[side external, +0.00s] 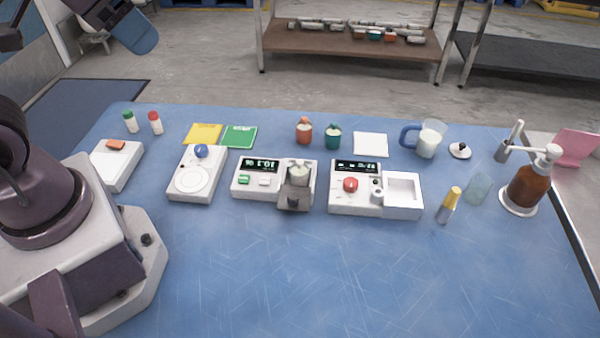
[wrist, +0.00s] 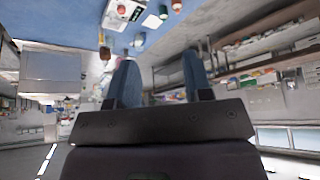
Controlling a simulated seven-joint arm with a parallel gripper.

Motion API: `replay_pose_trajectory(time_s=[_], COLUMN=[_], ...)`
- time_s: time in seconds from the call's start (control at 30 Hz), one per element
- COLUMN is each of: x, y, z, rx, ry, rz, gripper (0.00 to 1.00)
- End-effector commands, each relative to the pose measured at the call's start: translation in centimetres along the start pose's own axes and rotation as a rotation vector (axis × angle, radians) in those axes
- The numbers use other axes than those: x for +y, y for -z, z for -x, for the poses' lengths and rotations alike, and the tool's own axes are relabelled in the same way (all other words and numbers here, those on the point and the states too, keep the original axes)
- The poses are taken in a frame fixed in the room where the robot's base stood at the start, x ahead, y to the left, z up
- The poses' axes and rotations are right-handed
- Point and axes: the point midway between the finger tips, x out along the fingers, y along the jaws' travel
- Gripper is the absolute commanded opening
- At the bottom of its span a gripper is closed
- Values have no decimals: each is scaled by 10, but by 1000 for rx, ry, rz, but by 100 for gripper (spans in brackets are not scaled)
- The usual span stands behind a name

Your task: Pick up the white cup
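No plain white cup stands out for certain. A clear cup with a blue handle and white contents (side external: 427,140) stands upright at the back right of the blue table in the side view. A small pale cup-like container (side external: 299,171) sits on the middle white device, and I cannot tell its exact kind. My gripper (wrist: 161,78) shows two blue fingers spread apart with nothing between them in the wrist view. In the side view part of my gripper (side external: 138,32) shows at the top left, high and far from both cups.
White devices (side external: 350,188) stand across the middle of the blue table (side external: 330,275). A brown pump bottle (side external: 527,187), a clear glass (side external: 478,189) and a yellow-topped tool (side external: 449,205) are at right. Small orange and green jars (side external: 333,137) stand behind. The table front is clear.

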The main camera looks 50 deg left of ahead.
Motion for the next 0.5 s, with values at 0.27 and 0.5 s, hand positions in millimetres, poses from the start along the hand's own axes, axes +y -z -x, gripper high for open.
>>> replay_pose_trajectory(time_s=[0.27, 0.5], x=[0, 9], y=[0, 13], z=[0, -16], rx=[0, 17], ry=[0, -31], rz=[0, 2], gripper=[71, 71])
